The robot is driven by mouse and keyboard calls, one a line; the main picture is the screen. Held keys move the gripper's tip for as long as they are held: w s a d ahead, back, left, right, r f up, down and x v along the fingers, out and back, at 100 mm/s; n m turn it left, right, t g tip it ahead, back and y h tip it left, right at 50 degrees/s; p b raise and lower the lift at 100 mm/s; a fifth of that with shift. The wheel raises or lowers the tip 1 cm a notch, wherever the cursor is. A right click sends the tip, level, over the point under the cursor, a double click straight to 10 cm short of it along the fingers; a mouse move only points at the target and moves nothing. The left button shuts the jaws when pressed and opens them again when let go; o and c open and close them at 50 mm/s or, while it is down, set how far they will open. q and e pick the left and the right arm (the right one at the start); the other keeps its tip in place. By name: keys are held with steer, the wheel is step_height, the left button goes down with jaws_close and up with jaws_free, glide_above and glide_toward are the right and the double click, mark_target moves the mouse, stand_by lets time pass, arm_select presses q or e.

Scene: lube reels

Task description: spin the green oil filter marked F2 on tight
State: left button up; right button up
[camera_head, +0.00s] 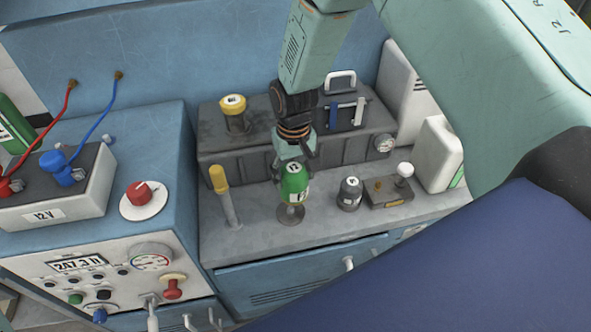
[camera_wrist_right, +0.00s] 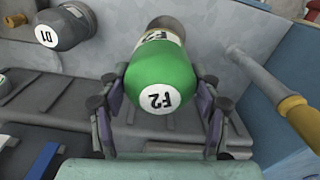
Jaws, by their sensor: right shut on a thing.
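The green oil filter marked F2 (camera_head: 295,186) is upright at a round metal mount (camera_head: 291,214) on the grey bench. My right gripper (camera_head: 291,172) comes down from above and behind and is shut on the filter. In the right wrist view the filter (camera_wrist_right: 163,72) sits between the two fingers of the gripper (camera_wrist_right: 163,108), its white F2 label facing the camera. Whether the filter touches its seat all round cannot be told. My left gripper is not in view.
A yellow-handled tool (camera_head: 221,186) stands left of the filter. A dark canister (camera_head: 349,194), marked D1 in the wrist view (camera_wrist_right: 62,27), and a small block with knobs (camera_head: 390,191) stand to its right. A dark grey tank (camera_head: 240,150) is behind. The bench front is clear.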

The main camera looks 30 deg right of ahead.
steer(key=shift+w+a+r, duration=0.15)
steer(key=shift+a, duration=0.35)
steer(key=shift+w+a+r, duration=0.1)
steer(key=shift+a, duration=0.4)
steer(key=shift+s+d+p, duration=0.1)
steer(key=shift+d+p, duration=0.15)
steer(key=shift+p, duration=0.05)
steer(key=shift+s+d+f+b, duration=0.1)
steer(key=shift+d+f+b, duration=0.2)
steer(key=shift+d+f, duration=0.3)
steer(key=shift+a+f, duration=0.2)
steer(key=shift+f, duration=0.05)
steer(key=shift+a+f+b, duration=0.3)
steer(key=shift+a, duration=0.2)
steer(key=shift+w+f, duration=0.2)
steer(key=shift+s+d+f+b, duration=0.15)
steer(key=shift+d+f+b, duration=0.35)
steer(key=shift+f, duration=0.45)
steer(key=shift+a+f, duration=0.2)
steer(key=shift+a, duration=0.25)
steer(key=shift+d, duration=0.35)
steer(key=shift+a, duration=0.4)
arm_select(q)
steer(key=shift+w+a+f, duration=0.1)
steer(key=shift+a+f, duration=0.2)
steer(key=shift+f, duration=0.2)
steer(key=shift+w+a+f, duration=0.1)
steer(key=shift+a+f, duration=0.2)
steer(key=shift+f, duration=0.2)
